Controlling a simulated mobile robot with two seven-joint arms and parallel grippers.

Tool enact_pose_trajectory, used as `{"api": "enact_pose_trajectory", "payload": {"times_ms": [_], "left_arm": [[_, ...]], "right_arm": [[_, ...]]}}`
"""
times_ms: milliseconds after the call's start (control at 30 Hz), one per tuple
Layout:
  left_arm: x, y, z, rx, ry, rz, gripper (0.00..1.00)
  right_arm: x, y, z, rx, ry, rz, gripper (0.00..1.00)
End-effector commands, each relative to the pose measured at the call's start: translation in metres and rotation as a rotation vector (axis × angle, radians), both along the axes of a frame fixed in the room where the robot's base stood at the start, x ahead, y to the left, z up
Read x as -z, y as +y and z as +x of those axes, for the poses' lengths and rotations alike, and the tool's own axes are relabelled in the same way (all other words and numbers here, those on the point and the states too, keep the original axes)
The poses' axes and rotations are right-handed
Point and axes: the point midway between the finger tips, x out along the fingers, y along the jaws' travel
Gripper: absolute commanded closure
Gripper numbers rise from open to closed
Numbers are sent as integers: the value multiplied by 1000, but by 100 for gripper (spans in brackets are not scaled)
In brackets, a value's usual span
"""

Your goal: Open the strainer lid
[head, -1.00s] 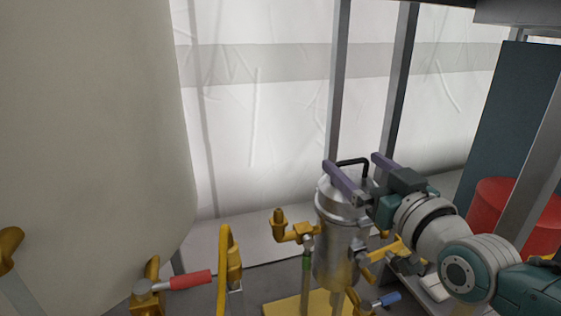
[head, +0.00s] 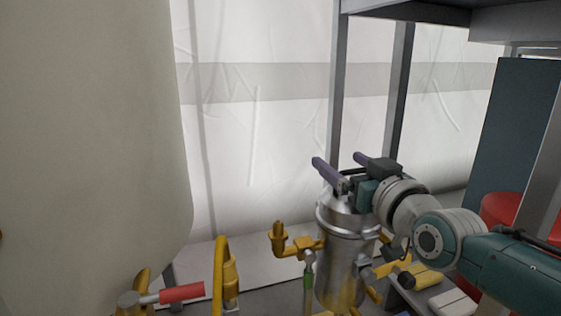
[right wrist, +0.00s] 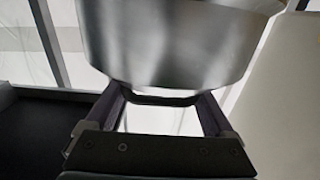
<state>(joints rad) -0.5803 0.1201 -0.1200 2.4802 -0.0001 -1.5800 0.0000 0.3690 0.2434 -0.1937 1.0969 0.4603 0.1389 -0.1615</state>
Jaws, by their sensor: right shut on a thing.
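The strainer (head: 338,265) is an upright metal cylinder with a clamp band round its top, right of centre in the head view. Its metal lid (head: 335,203) is at the top, partly hidden by my right gripper. My right gripper (head: 339,160) is over the lid, its two purple fingers apart and shut on the lid's dark handle. The right wrist view shows the handle (right wrist: 165,99) between the fingers, with a rounded metal surface beyond it. I cannot tell whether the lid is clear of the body. My left gripper is out of view.
Yellow pipes (head: 296,245) and a red-handled valve (head: 181,293) stand left of the strainer. A large pale tank (head: 90,150) fills the left side. Grey posts (head: 398,95) rise behind. A red drum (head: 500,212) is at the right.

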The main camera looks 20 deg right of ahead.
Motion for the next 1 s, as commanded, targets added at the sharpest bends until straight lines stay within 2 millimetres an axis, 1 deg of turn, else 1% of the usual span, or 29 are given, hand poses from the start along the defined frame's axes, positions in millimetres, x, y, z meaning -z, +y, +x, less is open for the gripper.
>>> {"api": "enact_pose_trajectory", "payload": {"times_ms": [33, 67, 567, 833, 1000], "left_arm": [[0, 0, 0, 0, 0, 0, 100], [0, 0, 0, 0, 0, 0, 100], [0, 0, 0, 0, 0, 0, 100], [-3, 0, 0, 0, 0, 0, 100], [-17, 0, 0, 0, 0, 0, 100]], "right_arm": [[0, 0, 0, 0, 0, 0, 40], [0, 0, 0, 0, 0, 0, 44], [0, 0, 0, 0, 0, 0, 100], [-1, 0, 1, 0, 8, 0, 100], [-7, 0, 5, 0, 56, -2, 100]]}}
